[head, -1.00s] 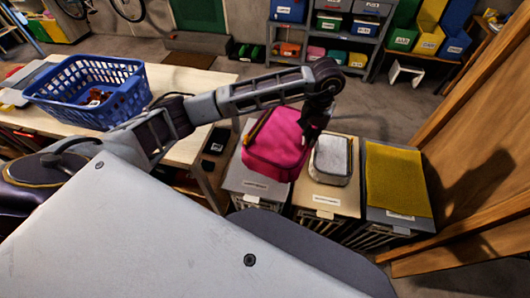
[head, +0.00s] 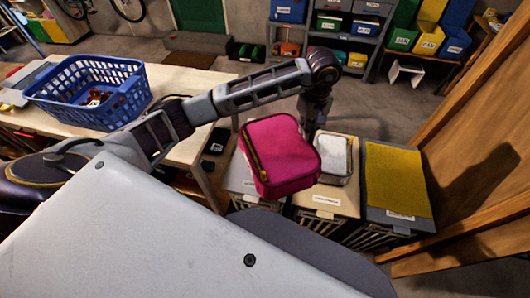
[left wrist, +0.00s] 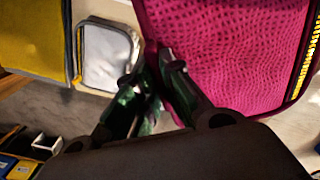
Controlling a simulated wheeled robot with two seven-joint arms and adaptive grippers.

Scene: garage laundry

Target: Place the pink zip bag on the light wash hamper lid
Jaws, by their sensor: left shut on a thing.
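The pink zip bag (head: 281,158) hangs tilted above the left and middle hamper lids in the head view, its dark yellow-edged zip facing left. It also fills the upper right of the left wrist view (left wrist: 225,55). My left gripper (left wrist: 152,68) is shut on the bag's edge; in the head view its fingertips are partly hidden behind the bag. The left hamper has a grey lid (head: 236,182), partly covered by the bag. The middle hamper has a beige lid (head: 322,201). The labels are too small to read, so I cannot tell which is light wash. My right gripper is out of view.
A pale grey-white pouch (head: 334,158) lies on the middle lid. A yellow cloth (head: 397,180) covers most of the right hamper lid. A wooden panel (head: 480,140) stands at right. A blue basket (head: 90,90) sits on the table at left.

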